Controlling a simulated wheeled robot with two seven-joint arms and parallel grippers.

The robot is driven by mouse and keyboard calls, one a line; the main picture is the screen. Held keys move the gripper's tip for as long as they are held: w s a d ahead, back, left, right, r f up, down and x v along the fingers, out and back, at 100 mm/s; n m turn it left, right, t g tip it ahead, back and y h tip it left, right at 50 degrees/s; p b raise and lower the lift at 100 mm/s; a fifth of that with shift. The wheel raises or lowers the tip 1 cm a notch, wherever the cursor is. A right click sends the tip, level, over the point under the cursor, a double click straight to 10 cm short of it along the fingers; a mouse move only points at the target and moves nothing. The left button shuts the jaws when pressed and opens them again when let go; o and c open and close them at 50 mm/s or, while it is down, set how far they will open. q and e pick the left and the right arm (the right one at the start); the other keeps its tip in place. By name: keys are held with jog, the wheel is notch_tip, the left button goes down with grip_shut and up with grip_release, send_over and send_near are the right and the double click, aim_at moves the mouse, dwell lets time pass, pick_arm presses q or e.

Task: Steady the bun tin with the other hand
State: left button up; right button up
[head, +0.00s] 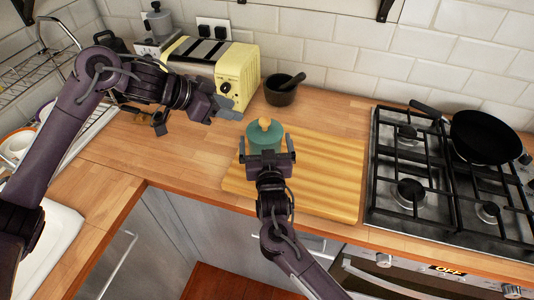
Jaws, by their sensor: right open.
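The bun tin appears to be the round teal tin (264,140) with a pale wooden knob on top. It stands upright at the left end of the striped wooden board. My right gripper (266,148) is open at the tin's near side, with its fingertips apart to the left and right of it. The gripper hides the tin's lower front, and I cannot tell whether the fingers touch it. My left gripper (228,108) is up and to the left of the tin, in front of the toaster and apart from the tin. Its finger gap does not show clearly.
The striped board (325,185) covers the counter right of the tin. A yellow toaster (237,75) and a dark mortar with pestle (281,94) stand behind. A gas hob (410,221) with a black pan (482,137) is at right. A sink (52,248) is at left.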

jog(key=shift+w, duration=0.7)
jog(key=c, duration=0.9)
jog(key=o, duration=0.4)
jog(key=c, duration=0.4)
